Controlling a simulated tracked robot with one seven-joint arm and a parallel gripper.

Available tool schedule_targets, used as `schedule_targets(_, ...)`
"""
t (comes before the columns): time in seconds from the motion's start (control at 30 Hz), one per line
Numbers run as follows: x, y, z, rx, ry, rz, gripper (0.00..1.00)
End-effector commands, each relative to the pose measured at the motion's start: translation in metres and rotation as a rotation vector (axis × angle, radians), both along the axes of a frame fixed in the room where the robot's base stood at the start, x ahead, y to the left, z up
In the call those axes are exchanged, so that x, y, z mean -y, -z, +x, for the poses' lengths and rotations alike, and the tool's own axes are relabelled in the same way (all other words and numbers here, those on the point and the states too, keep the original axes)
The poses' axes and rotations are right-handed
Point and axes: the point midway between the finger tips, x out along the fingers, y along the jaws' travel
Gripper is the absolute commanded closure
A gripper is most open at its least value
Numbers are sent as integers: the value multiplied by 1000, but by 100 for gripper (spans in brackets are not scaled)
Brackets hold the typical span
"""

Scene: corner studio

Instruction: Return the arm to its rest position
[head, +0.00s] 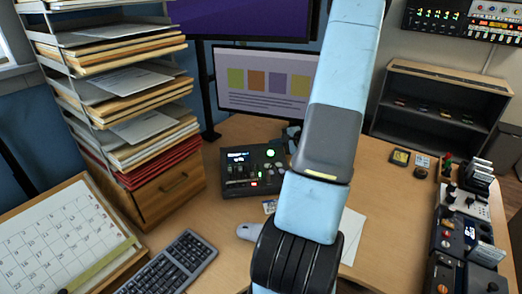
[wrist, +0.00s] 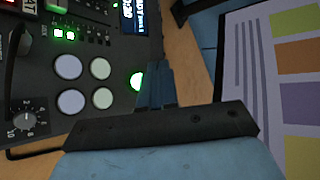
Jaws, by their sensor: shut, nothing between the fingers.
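My gripper (wrist: 155,75) shows in the wrist view with its fingers shut together and nothing between them. The fingertips are over the right edge of a black control panel (wrist: 108,122), close to a lit green button. Whether they touch it cannot be told. In the head view my light blue and grey arm crosses the middle from top to bottom. A small dark part of my gripper (head: 291,136) shows left of the arm, just right of the panel; the rest is hidden.
The panel (head: 238,185) stands on the wooden desk (head: 215,232) before a monitor (head: 262,108). A paper rack with a drawer (head: 172,188), a keyboard (head: 168,268) and a calendar (head: 55,235) are left. Several small devices (head: 455,240) line the right edge. A black shelf (head: 440,115) stands behind.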

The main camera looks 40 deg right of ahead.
Motion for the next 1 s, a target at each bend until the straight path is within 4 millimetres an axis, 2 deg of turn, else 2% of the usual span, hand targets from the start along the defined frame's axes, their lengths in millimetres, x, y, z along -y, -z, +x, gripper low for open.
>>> schedule_targets(0.23,-1,-1,0,0,-3,-1,100)
schedule_targets(0.37,-14,-12,4,0,-50,-16,100)
schedule_targets(0.47,-38,-32,9,-6,-133,-43,100)
schedule_targets(0.67,-104,-79,11,-33,-353,-124,100)
schedule_targets(0.8,-148,-108,3,-62,-498,-192,100)
schedule_targets(1.0,-202,-143,-18,-107,-684,-310,100)
